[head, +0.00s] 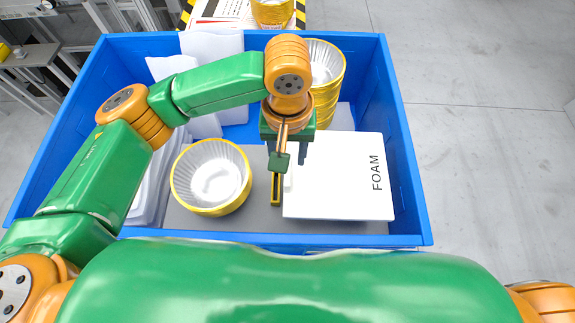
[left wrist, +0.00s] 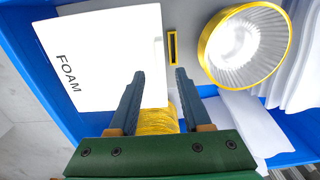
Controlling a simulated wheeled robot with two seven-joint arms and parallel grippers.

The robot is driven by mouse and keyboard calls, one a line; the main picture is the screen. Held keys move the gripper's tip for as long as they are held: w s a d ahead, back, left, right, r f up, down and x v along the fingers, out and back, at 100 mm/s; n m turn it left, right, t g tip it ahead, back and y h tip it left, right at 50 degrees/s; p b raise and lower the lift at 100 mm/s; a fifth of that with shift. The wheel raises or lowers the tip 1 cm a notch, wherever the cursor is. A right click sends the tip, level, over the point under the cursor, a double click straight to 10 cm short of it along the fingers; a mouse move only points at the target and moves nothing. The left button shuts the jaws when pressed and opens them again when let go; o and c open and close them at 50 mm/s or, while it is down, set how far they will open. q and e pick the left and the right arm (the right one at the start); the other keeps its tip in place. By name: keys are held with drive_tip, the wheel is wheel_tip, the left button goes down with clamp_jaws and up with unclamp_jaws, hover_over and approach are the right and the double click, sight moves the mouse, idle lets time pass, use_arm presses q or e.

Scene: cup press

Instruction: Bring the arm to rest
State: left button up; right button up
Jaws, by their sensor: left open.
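My left gripper (head: 288,163) hangs over the middle of the blue crate (head: 408,185), pointing down. In the left wrist view its two dark fingers (left wrist: 160,74) are apart with nothing between them. A white ribbed cup with a yellow rim (head: 211,178) is left of the gripper, apart from it; it also shows in the left wrist view (left wrist: 245,45). A stack of similar cups (head: 328,75) stands behind the gripper and is partly hidden by my arm. My right gripper is out of view.
A white block marked FOAM (head: 338,190) lies right of the gripper. A small yellow-edged dark piece (head: 275,190) is below it. White sheets (head: 215,50) stand at the crate's left and back. More yellow cups (head: 272,12) sit beyond the crate. The grey floor (head: 480,150) at right is clear.

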use_arm(q)
wheel_tip(320, 180, up, 4)
drive_tip(key=shift+f, duration=0.2)
